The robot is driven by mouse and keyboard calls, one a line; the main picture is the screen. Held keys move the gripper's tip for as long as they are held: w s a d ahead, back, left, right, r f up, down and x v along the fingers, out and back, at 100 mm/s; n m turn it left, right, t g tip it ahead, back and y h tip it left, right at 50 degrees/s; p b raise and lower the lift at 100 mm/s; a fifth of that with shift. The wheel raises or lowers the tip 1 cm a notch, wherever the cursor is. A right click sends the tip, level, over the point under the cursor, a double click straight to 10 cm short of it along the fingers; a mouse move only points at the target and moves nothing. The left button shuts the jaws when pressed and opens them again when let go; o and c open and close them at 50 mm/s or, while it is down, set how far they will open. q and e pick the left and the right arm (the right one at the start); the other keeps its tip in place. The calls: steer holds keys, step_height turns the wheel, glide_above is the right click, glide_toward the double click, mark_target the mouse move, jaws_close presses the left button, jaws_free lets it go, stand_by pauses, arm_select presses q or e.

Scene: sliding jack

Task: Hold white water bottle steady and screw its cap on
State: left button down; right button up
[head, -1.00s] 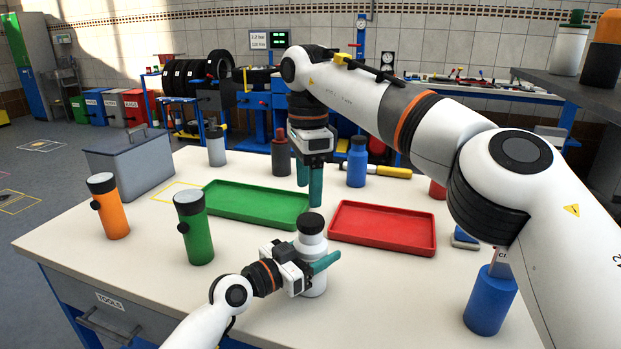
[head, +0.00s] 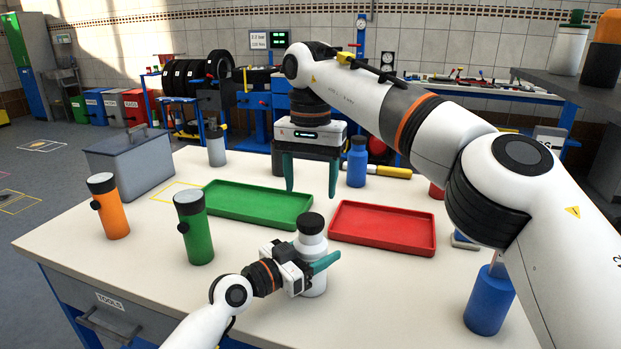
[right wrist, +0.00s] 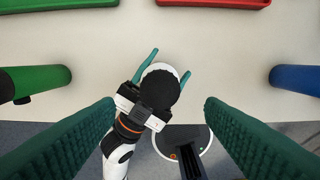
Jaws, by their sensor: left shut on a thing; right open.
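The white water bottle (head: 315,278) stands upright on the table near the front, with a black cap (head: 311,223) on its top. I cannot tell how far the cap is screwed down. My left gripper (head: 322,268) is shut around the bottle's body below the cap. My right gripper (head: 312,187) is open and empty, pointing down, above and apart from the bottle. In the right wrist view the black cap (right wrist: 159,90) and the white bottle's rim (right wrist: 163,67) lie between my open right fingers (right wrist: 159,105), farther down.
A green tray (head: 215,215) and a red tray (head: 345,240) lie behind the bottle. A green bottle (head: 196,235) and an orange one (head: 112,215) stand left, blue bottles (head: 490,305) (head: 357,165) right and behind. The table front left is clear.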

mark_target(311, 219)
steer(key=shift+f, duration=4)
steer(key=shift+c, duration=0.5)
